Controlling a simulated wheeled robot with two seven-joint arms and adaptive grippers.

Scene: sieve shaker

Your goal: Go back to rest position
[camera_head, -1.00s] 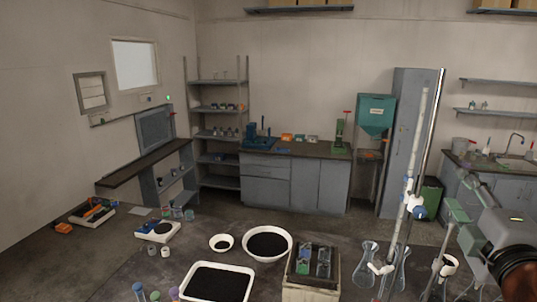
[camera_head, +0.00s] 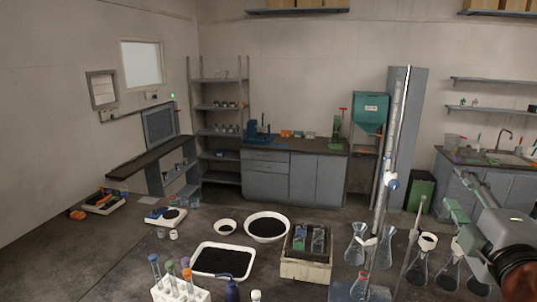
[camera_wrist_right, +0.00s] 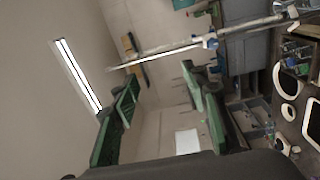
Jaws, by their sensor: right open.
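My right gripper (camera_head: 458,210) shows at the right edge in the head view, its green fingers raised above the flasks at the table's right side. In the right wrist view its two green fingers (camera_wrist_right: 160,85) stand wide apart with nothing between them. The wrist view is turned sideways and shows wall, ceiling lamp and part of the table. My left gripper is in neither current view.
A clamp stand with a tall rod (camera_head: 386,165) and several flasks (camera_head: 417,268) stand close to my right arm. A tube rack (camera_head: 180,290), black-filled tray (camera_head: 249,279), bowl (camera_head: 286,234) and sieve box (camera_head: 306,271) occupy the near table.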

